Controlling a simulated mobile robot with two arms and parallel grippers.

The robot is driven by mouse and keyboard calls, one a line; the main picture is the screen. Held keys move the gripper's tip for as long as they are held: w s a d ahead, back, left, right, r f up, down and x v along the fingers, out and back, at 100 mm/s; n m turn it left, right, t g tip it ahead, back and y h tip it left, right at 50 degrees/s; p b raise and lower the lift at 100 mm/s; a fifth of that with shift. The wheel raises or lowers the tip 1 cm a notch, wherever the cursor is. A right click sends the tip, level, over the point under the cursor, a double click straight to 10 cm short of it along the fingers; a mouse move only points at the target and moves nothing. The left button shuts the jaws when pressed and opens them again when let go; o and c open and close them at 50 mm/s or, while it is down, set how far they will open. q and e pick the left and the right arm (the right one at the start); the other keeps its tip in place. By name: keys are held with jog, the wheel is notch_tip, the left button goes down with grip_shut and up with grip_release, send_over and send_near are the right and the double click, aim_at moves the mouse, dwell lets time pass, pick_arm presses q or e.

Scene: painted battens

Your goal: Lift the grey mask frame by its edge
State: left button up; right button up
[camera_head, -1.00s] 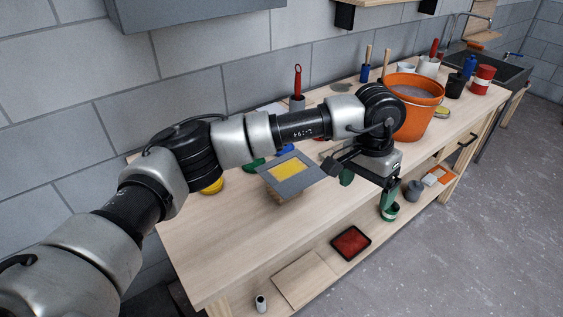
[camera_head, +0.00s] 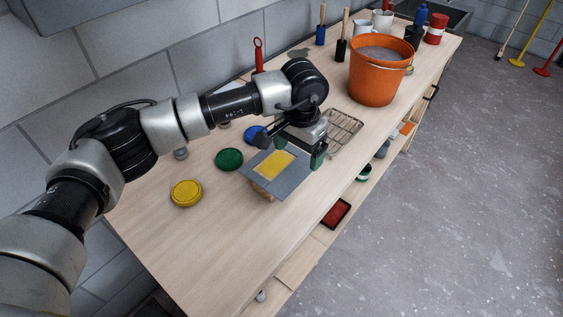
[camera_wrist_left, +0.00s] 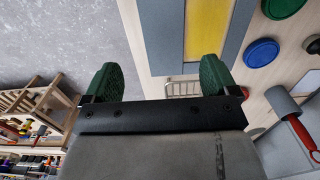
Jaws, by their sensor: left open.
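The grey mask frame (camera_head: 285,183) is a flat plate around a yellow panel (camera_head: 273,164). It sits raised on a small wooden block (camera_head: 262,192) near the bench's front edge. My left gripper (camera_head: 299,150) is open at the frame's right end, with one green finger by its back corner and the other just off its right side. In the left wrist view the green fingers (camera_wrist_left: 160,80) are apart with nothing between them. The frame (camera_wrist_left: 160,38) shows ahead there, one edge in line with the gap. I cannot tell whether anything touches. My right gripper is not in view.
Yellow (camera_head: 186,193), green (camera_head: 229,159) and blue (camera_head: 256,134) round lids lie left of and behind the frame. A wire rack (camera_head: 343,130) lies to the right, before an orange bucket (camera_head: 378,80). The wall runs close behind; the front left bench top is clear.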

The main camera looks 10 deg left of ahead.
aim_at(294, 174)
pick_arm(q)
jog(key=shift+a+f, duration=0.1)
jog(key=shift+f, duration=0.2)
jog(key=shift+w+a+f+p, duration=0.1)
jog(key=shift+a+f+p, duration=0.1)
jog(key=shift+f+p, duration=0.15)
jog(key=f, duration=0.1)
jog(key=f+p, duration=0.2)
jog(key=shift+s+a+f, duration=0.1)
jog(key=shift+s+f, duration=0.1)
jog(key=shift+s, duration=0.05)
jog(key=shift+f, duration=0.6)
jog(key=c, duration=1)
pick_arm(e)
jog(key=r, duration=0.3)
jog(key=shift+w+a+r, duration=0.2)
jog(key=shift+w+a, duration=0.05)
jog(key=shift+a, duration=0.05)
pick_arm(q)
jog(key=shift+w+r, duration=0.1)
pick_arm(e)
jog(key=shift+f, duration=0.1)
